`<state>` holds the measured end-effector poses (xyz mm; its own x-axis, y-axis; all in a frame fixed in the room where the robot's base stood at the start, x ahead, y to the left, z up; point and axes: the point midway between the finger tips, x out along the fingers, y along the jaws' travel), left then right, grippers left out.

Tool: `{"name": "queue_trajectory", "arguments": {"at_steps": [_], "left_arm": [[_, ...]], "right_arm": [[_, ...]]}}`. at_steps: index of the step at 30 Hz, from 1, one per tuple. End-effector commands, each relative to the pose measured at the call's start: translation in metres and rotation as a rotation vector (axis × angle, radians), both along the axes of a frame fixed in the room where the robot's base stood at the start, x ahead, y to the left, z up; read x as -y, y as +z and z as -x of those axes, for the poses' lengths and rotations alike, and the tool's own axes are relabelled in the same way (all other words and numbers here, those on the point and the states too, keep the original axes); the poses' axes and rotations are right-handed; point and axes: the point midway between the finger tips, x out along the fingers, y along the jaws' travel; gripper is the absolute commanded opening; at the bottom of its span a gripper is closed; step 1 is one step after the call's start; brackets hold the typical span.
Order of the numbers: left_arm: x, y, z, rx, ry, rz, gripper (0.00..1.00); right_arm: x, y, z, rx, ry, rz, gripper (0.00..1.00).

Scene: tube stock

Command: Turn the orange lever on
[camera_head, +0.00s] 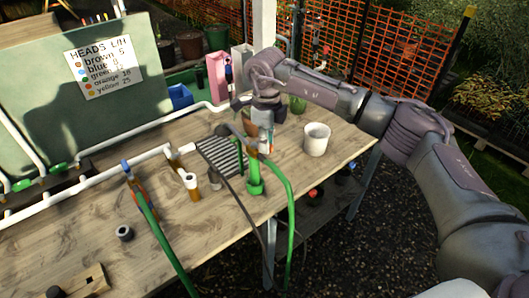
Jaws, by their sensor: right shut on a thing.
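My right gripper (262,138) reaches in from the right and points down over the table, at the top of an upright green pipe (255,172). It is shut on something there. A little orange, seemingly the orange lever (264,147), shows between and beside the fingers; most of it is hidden, so its angle cannot be told. A green hose (288,195) curves down from the same spot over the table edge. My left gripper is not in view.
A wooden table (90,240) carries white pipes (90,182), a dark grate (218,155), a white cup (316,139) and a black ring (125,233). A green board with a sign (105,68) stands at the back left. Another green hose (165,240) hangs at the front.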

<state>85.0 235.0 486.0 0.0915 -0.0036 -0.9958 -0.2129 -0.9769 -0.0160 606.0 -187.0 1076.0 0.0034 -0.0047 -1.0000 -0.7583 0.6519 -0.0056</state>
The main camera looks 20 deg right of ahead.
Motion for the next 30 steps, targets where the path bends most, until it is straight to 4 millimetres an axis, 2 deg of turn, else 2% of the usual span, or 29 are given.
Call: {"name": "queue_trajectory", "arguments": {"at_steps": [1, 3, 12, 30], "left_arm": [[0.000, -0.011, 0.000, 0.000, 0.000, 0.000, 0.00], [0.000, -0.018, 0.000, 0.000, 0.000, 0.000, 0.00], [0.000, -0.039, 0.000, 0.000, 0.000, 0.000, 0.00], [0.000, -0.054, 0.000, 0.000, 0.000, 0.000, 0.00]], "right_arm": [[0.001, -0.004, -0.002, 0.003, 0.042, 0.001, 0.00], [0.003, -0.004, -0.004, 0.003, 0.108, 0.001, 0.00], [0.007, -0.002, -0.013, 0.004, 0.392, 0.004, 0.00], [0.008, 0.001, -0.031, 0.005, 0.906, 0.009, 0.00]]}}
